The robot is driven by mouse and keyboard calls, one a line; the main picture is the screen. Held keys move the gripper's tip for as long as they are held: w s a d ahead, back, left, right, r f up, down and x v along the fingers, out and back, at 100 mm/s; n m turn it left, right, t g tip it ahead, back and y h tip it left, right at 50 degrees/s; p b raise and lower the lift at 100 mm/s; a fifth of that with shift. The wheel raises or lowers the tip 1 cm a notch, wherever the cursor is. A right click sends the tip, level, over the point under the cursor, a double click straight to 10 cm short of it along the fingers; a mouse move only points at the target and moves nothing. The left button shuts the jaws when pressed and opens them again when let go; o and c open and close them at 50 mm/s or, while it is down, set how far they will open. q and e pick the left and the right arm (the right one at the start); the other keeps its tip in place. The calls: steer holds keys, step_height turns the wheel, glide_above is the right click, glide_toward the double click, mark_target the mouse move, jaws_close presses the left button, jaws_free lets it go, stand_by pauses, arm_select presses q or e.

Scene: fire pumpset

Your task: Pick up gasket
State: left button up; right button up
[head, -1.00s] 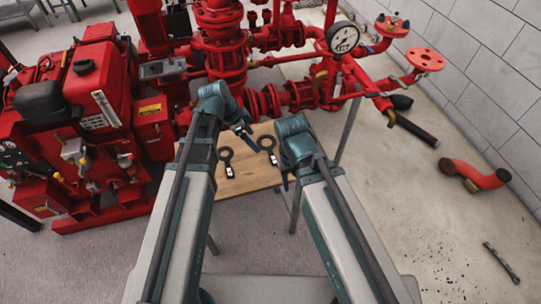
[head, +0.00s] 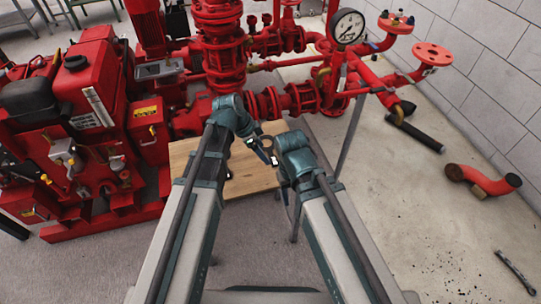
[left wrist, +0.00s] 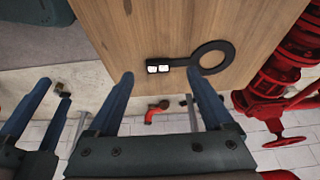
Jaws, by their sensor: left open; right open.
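A black ring gasket (left wrist: 211,57) with a straight tab and two white squares lies flat on the wooden tabletop (left wrist: 130,30). My left gripper (left wrist: 160,82) is open, its blue fingers apart with nothing between them. The tab lies between the fingertips in the picture, and the right finger overlaps the gasket near where tab meets ring. I cannot tell the height between. In the head view, a dark ring (head: 264,151) shows between my left gripper (head: 249,140) and my right wrist. My right gripper (head: 286,195) is open by the table's right edge; it also shows in the left wrist view (left wrist: 50,98).
The red engine (head: 95,100) stands left of the small table (head: 247,182). Red pump pipework with a gauge (head: 347,25) stands behind it.

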mark_target(269, 158)
arm_select(q)
steer(key=b+x, duration=0.4)
steer(key=x, duration=0.1)
steer(key=shift+s+d+b, duration=0.1)
steer(key=shift+d+b, duration=0.2)
steer(key=shift+b, duration=0.05)
jaws_close()
